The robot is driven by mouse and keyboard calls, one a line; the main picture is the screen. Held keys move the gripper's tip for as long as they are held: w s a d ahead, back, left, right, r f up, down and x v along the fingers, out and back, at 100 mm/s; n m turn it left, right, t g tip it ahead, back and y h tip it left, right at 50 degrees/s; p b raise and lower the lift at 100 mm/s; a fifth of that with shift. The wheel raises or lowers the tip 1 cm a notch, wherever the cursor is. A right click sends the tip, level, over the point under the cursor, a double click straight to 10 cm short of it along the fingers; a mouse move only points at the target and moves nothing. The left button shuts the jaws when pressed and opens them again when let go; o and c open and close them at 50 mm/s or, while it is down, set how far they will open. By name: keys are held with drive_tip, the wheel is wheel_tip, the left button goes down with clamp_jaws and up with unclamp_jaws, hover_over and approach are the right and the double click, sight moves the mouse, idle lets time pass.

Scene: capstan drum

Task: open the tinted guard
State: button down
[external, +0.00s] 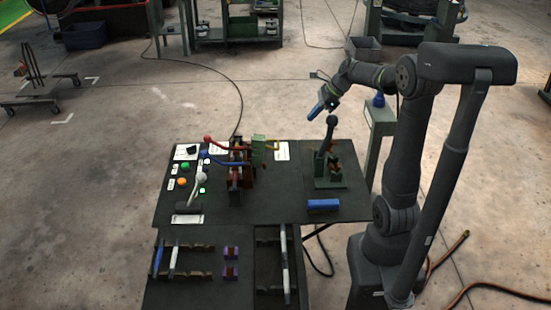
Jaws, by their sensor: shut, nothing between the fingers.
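My gripper (317,111), with blue fingers, is shut and empty. In the picture it appears up and to the right of the bench's back edge, clear of everything on it. A small upright green panel (259,151) stands at the back middle of the bench, beside a dark red and brown mechanism (236,172). It may be the tinted guard, but at this size I cannot tell for sure. A yellow handle-like part (275,143) sits at its right side. Whether the guard is open or closed is too small to tell.
The dark bench (262,211) holds a control area with an orange button (182,181) and a grey-white lever (199,186) at left. The front middle is clear.

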drive_tip(key=shift+n, duration=0.6)
drive_tip(key=shift+v, duration=2.1)
drive_tip(key=c, duration=2.2)
unclamp_jaws()
